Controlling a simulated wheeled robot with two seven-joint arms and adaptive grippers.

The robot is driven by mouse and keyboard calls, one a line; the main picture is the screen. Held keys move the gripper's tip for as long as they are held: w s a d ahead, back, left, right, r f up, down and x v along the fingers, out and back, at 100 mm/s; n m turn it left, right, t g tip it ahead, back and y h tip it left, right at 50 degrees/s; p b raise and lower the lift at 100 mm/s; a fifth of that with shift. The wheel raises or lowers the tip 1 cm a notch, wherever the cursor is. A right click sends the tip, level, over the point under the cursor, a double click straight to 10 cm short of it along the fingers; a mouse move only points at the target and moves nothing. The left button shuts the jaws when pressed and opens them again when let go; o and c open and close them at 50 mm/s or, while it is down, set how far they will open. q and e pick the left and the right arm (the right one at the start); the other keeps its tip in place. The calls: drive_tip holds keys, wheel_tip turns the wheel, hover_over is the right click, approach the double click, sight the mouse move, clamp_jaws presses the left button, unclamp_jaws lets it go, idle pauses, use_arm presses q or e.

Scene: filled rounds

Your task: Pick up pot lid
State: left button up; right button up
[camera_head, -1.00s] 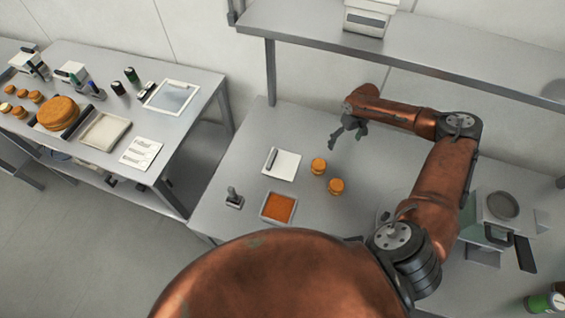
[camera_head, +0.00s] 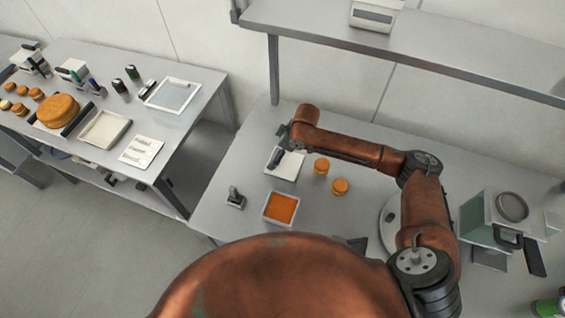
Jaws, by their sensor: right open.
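A pale round disc with a dark grip, which looks like the pot lid (camera_head: 388,228), lies on the table. My right arm covers its right part. My right gripper (camera_head: 281,141) is at the far left end of my arm, over the back edge of a white square board, well away from the lid. It is small and dark in the head view, open, and nothing shows between its fingers.
The white board (camera_head: 292,166), two small filled rounds (camera_head: 321,166) (camera_head: 340,187) and a tray of orange filling (camera_head: 281,208) are on the table. A green-grey appliance (camera_head: 485,215) stands right. A shelf (camera_head: 430,45) runs above the back.

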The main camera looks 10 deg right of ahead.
sight(275, 155)
drive_tip(key=x, duration=0.3)
drive_tip(key=shift+d+f, duration=0.1)
drive_tip(key=shift+f, duration=0.1)
drive_tip(key=c, duration=1.2)
drive_tip(key=shift+r, duration=0.1)
drive_tip(key=shift+c, duration=0.2)
